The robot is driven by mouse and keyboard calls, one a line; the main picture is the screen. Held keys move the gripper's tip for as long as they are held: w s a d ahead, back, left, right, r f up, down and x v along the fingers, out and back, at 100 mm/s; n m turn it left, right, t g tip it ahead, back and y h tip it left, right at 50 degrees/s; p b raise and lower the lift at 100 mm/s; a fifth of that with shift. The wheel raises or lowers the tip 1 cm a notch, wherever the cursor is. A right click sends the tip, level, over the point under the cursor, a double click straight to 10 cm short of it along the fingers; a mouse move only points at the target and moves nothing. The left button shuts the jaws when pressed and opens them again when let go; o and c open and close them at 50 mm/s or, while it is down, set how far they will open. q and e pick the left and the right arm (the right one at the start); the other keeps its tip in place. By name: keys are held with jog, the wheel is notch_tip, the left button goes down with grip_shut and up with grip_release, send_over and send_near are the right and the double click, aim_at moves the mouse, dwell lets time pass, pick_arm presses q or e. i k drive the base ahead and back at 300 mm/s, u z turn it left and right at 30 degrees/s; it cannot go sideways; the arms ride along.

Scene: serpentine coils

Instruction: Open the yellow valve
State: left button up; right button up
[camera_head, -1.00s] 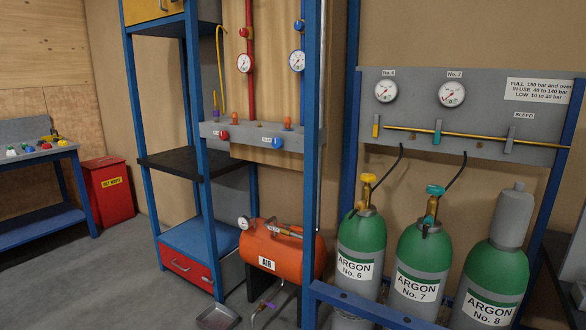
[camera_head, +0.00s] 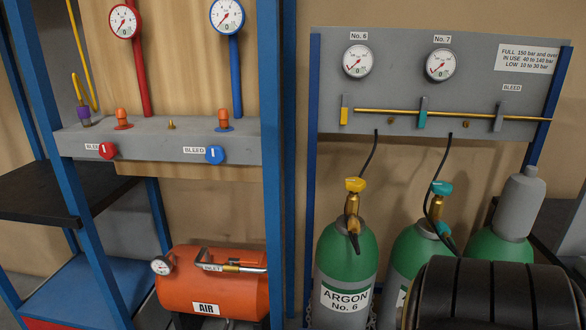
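A yellow handwheel (camera_head: 355,184) sits on top of the brass valve of the green cylinder labelled Argon No. 6 (camera_head: 345,255), which stands upright below the grey panel. A yellow lever (camera_head: 344,110) also shows on the grey gauge panel (camera_head: 400,90), hanging upright at the left end of a brass pipe (camera_head: 385,112). I cannot tell from the picture whether either valve is open. The No. 6 gauge (camera_head: 359,62) is above the lever. Neither of my grippers shows in the view.
A black ribbed part, apparently my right arm, fills the lower right and hides cylinder bases. A teal-topped cylinder (camera_head: 415,250) and a capped cylinder (camera_head: 500,245) stand to the right. Blue posts (camera_head: 271,150) and an orange air tank (camera_head: 210,287) are on the left.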

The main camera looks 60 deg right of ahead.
aim_at(355, 184)
jog(key=z, duration=0.6)
jog(key=i, duration=1.25)
jog(key=z, duration=1.15)
